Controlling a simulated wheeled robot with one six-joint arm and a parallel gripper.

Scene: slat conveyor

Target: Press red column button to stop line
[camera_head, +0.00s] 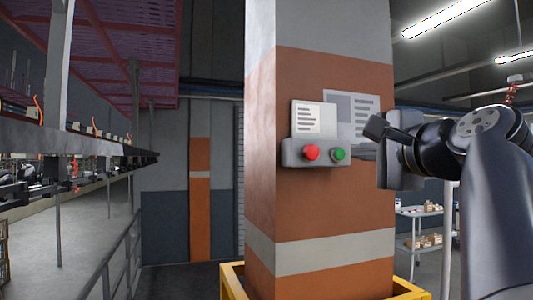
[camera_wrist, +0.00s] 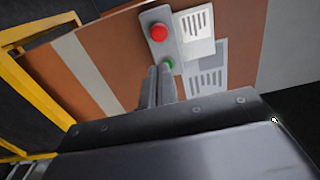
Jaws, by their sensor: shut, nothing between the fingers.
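The red button (camera_head: 311,152) sits on the left half of a grey control box on the column (camera_head: 335,205). A green button (camera_head: 339,154) is to its right on the same box (camera_head: 291,153). My gripper (camera_head: 372,127) is shut and empty, to the right of the box in the head view. In the wrist view the shut fingertips (camera_wrist: 160,70) point toward the box and overlap the edge of the green button (camera_wrist: 168,64). The red button (camera_wrist: 159,32) shows clear beyond the fingertips there. I cannot tell whether the fingertips touch anything.
Notice sheets (camera_head: 352,115) are fixed above the box. A yellow guard frame (camera_head: 233,282) surrounds the column's foot. A railing (camera_head: 122,262) and the raised line (camera_head: 70,143) run along the left. A shelf with boxes (camera_head: 420,210) stands behind on the right.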

